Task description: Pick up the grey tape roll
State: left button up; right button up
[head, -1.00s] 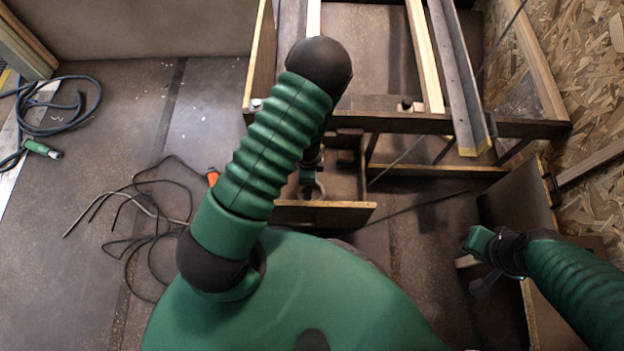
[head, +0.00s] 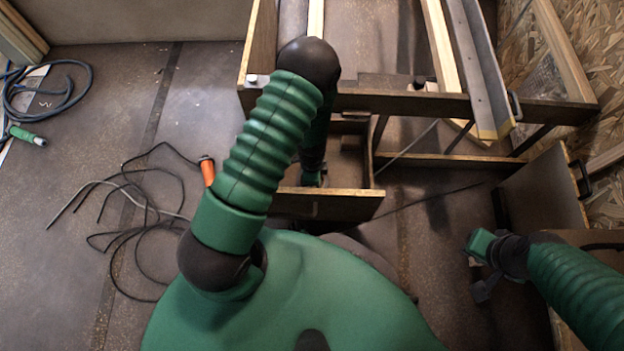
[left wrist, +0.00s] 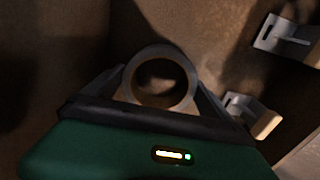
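The grey tape roll (left wrist: 188,82) shows as a ring in the left wrist view, its hole facing the camera. My left gripper (left wrist: 160,88) has one finger against each side of it and appears shut on it. In the head view my left gripper (head: 313,181) is low inside an open-topped wooden box (head: 330,203), partly hidden by my own arm. The roll cannot be made out there. My right gripper (head: 474,277) is at the right, away from the box; its finger gap is unclear.
A wooden frame (head: 400,103) with long rails stands above and behind the box. A wooden panel (head: 545,190) is at the right. Black cables (head: 150,215) and an orange-handled tool (head: 207,171) lie on the left floor. Two pale brackets (left wrist: 285,40) sit near the roll.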

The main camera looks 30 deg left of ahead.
pick_arm(q)
jog(key=c, duration=1.1)
jog(key=shift+o, duration=0.2)
jog(key=shift+r, duration=0.1)
notch_tip(320, 180, up, 10)
jog(key=p, duration=0.8)
